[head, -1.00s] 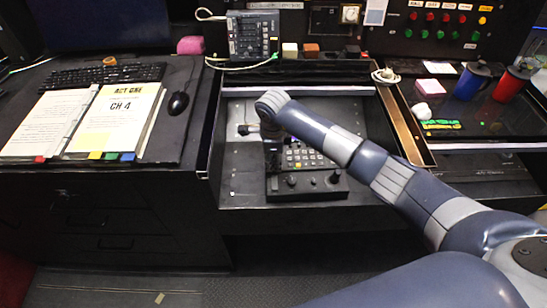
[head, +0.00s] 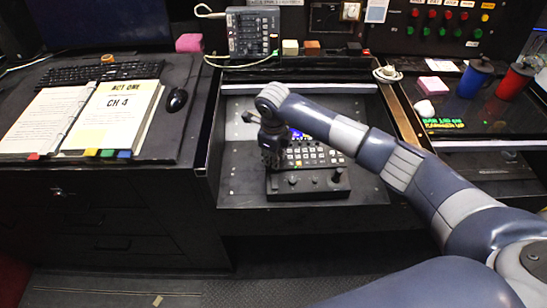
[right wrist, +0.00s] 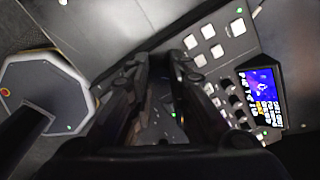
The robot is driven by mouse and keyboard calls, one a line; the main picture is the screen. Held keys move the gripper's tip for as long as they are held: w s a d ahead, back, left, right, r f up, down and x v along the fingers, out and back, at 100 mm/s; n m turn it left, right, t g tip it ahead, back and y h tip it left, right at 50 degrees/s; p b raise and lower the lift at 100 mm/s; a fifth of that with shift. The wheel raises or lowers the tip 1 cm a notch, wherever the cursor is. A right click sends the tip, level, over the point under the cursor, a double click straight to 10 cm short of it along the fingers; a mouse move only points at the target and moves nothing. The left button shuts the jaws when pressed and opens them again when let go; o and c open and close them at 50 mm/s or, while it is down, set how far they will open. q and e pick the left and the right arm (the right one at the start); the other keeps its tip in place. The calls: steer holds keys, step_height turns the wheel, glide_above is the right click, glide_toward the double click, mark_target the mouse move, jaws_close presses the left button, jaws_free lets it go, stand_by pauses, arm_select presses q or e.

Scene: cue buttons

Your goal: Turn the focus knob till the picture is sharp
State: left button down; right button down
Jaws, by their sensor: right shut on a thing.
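The black control console (head: 340,186) lies in the open bay of the desk, with rows of light keys, a small lit blue screen (head: 297,134) and several knobs along its front. The screen also shows in the right wrist view (right wrist: 258,88), with coloured text that is too small to read. My right gripper (head: 271,160) points down at the console's left part. In the right wrist view its dark fingers (right wrist: 160,62) come together beside the white keys. It is shut on a dark part, seemingly the focus knob, which the fingers hide. My left gripper is not in view.
An open binder (head: 115,112), a keyboard (head: 100,73) and a mouse (head: 176,100) lie on the left desk. A mixer (head: 253,33) stands behind the bay. The bay floor left of the console is bare.

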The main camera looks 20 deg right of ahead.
steer(key=c, duration=1.4)
jaws_free()
steer(key=shift+c, duration=0.2)
